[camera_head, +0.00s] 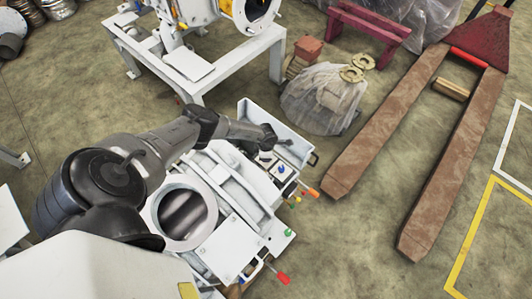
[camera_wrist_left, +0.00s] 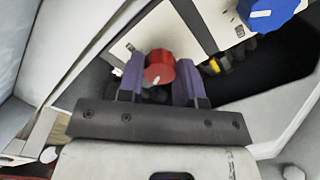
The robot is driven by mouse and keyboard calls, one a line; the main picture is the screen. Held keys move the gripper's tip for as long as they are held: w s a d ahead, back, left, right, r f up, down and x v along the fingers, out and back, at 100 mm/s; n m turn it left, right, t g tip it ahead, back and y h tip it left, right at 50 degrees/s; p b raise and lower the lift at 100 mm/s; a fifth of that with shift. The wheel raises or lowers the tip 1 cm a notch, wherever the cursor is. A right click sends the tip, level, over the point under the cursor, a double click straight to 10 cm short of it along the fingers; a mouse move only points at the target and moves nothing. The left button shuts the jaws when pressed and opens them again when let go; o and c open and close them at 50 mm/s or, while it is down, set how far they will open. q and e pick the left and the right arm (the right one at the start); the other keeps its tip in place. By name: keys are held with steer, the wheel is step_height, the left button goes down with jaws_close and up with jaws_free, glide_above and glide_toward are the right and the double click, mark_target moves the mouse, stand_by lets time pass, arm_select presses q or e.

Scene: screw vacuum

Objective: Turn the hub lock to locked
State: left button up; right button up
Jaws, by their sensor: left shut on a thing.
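A red knob (camera_wrist_left: 159,68) sits on a white panel in the left wrist view, with a short white mark near its lower edge. The fingers of my left gripper (camera_wrist_left: 163,84) are purple and stand on both sides of the red knob, shut on it. A blue knob (camera_wrist_left: 268,12) with a white mark is apart, at the upper right. In the head view my left arm reaches over the white machine, and the blue knob (camera_head: 282,169) shows on its panel. The red knob cannot be made out there. My right gripper is not in view.
Levers with an orange tip (camera_head: 313,193) and a red tip (camera_head: 283,278) stick out from the machine's right side. A wrapped bundle (camera_head: 322,98) and a rusty pallet jack (camera_head: 385,125) stand beyond. A white table frame (camera_head: 235,62) is behind the arm.

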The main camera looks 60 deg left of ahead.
arm_select(q)
steer(key=n+p, duration=0.1)
steer(key=n, duration=0.2)
steer(key=shift+r, duration=0.1)
steer(key=shift+n+p, duration=0.65)
steer(key=shift+n, duration=0.75)
steer(key=o, duration=0.9)
steer(key=shift+o, duration=0.2)
step_height(320, 180, up, 14)
steer(key=p, duration=1)
steer(key=shift+f, duration=0.2)
